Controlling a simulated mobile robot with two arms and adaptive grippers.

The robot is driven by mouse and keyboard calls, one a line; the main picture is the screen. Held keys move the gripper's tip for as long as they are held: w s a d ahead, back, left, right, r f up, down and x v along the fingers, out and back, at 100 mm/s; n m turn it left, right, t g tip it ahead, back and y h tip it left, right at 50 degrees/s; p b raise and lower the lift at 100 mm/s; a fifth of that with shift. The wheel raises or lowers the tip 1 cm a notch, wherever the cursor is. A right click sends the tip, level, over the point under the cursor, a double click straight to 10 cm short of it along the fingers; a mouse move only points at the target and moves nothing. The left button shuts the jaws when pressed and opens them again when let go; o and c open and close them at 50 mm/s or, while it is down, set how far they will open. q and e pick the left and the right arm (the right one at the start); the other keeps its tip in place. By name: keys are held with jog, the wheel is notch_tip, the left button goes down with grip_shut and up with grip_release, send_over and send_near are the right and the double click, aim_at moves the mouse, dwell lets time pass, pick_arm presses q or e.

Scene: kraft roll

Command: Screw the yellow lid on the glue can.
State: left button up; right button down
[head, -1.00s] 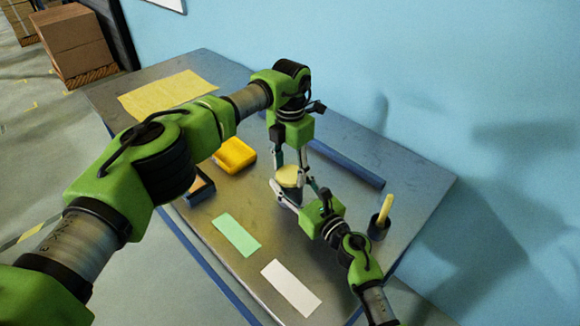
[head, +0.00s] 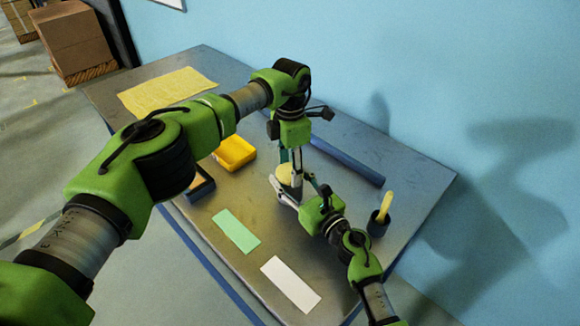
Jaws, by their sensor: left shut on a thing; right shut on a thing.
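The yellow lid (head: 286,174) shows as a pale yellow disc near the middle of the table. My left gripper (head: 291,174) comes down from above and is shut on the lid. My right gripper (head: 293,193) reaches in from the lower right and is shut around the glue can just below the lid. The can is mostly hidden behind the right gripper's fingers and the lid. I cannot tell whether the lid sits level on the can.
On the table (head: 225,275) lie a yellow sheet (head: 168,92), a yellow tray (head: 235,153), a green card (head: 237,232) and a white card (head: 291,285). A dark cup (head: 378,224) with a yellow stick stands at right. A blue rail (head: 345,162) runs behind the grippers.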

pick_arm(q)
jog(key=shift+r, duration=0.1)
dwell(0.7)
jog(key=o, duration=0.8)
jog(key=shift+o, duration=0.2)
jog(key=shift+r, duration=0.1)
jog(key=shift+r, duration=2.15)
jog(key=shift+c, duration=0.4)
